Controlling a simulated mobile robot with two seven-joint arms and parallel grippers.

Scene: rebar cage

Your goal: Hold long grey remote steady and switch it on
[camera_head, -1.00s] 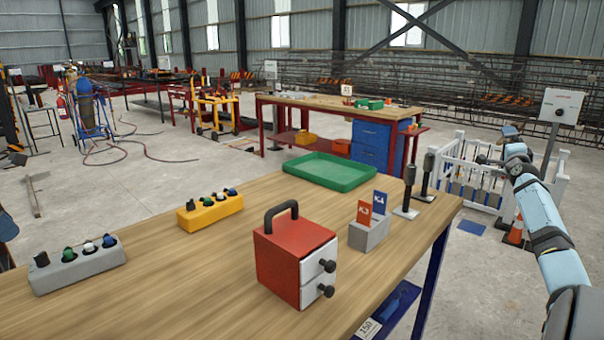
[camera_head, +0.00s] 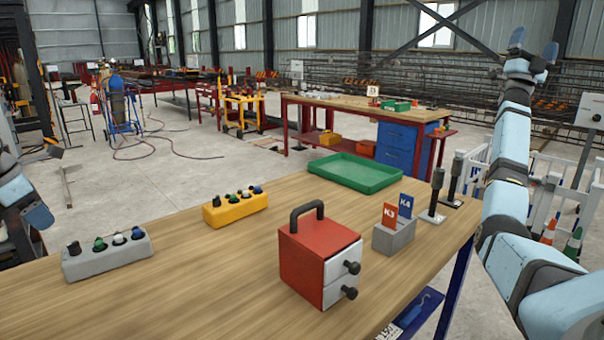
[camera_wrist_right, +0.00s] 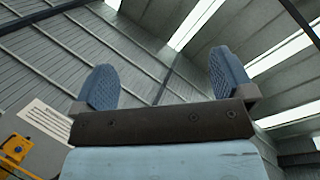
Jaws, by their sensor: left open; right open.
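The long grey remote (camera_head: 107,257) lies on the wooden table at the left. It is a grey block with a row of dark, green, white and blue knobs on top. My left gripper (camera_head: 47,183) is at the left edge of the head view, beyond the table's far left side, open and apart from the remote. My right gripper (camera_head: 534,44) is raised high at the upper right, far from the remote. Its two blue fingers also show spread and empty in the right wrist view (camera_wrist_right: 164,80).
On the table (camera_head: 215,290) are a yellow knob box (camera_head: 236,208), a red drawer box with a handle (camera_head: 307,262), a green tray (camera_head: 356,174), a grey card holder (camera_head: 394,236) and two dark upright tools (camera_head: 437,195). Bare wood surrounds the grey remote.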

